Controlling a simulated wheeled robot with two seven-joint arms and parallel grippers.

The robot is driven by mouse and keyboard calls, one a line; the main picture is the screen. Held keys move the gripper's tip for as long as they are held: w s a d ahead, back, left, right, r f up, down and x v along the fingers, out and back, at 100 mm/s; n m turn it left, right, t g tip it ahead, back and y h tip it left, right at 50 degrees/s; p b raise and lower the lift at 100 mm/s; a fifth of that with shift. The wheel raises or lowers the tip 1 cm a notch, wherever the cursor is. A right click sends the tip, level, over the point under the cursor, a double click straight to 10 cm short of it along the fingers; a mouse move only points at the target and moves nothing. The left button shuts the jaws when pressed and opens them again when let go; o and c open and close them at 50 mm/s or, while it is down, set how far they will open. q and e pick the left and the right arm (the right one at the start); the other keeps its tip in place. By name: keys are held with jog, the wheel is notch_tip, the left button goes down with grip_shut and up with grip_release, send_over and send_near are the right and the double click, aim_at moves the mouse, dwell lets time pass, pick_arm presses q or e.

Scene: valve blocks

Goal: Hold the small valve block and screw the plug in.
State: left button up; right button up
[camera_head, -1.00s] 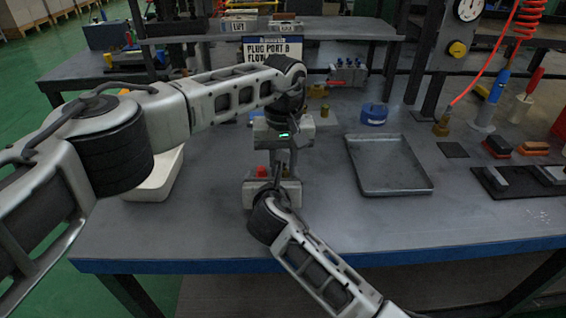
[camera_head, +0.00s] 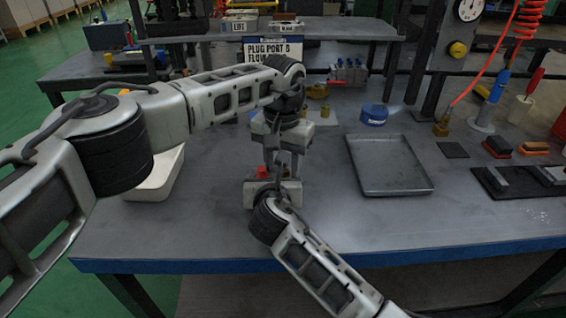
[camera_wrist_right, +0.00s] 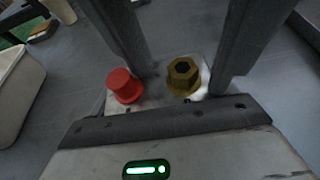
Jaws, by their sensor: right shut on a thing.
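The small valve block (camera_wrist_right: 153,88) shows in the right wrist view as a pale face with a red cap (camera_wrist_right: 124,86) and a brass hex-socket plug (camera_wrist_right: 183,76) on top. The plug stands upright in the block; its thread depth cannot be seen. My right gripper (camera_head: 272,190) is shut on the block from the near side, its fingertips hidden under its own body. My left gripper (camera_head: 282,165) points down from above. Its two fingers stand apart on either side of the plug, with gaps to it. The red cap also shows in the head view (camera_head: 262,172).
An empty grey tray (camera_head: 390,190) lies to the right, and a white bin (camera_head: 155,185) stands left behind my left arm. A blue tin (camera_head: 374,114), brass fitting (camera_head: 441,128) and sign (camera_head: 272,48) are farther back.

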pick_arm(q)
jog(key=shift+s+d, duration=0.25)
jog(key=shift+d, duration=0.2)
pick_arm(e)
jog(key=shift+a, duration=0.15)
pick_arm(q)
jog(key=shift+f, duration=0.1)
pick_arm(e)
jog(key=shift+r, duration=0.1)
pick_arm(q)
notch_tip(320, 180, up, 12)
jog(key=shift+w+a+r, duration=0.15)
jog(key=shift+a+r, duration=0.05)
pick_arm(e)
jog(key=o, duration=1.3)
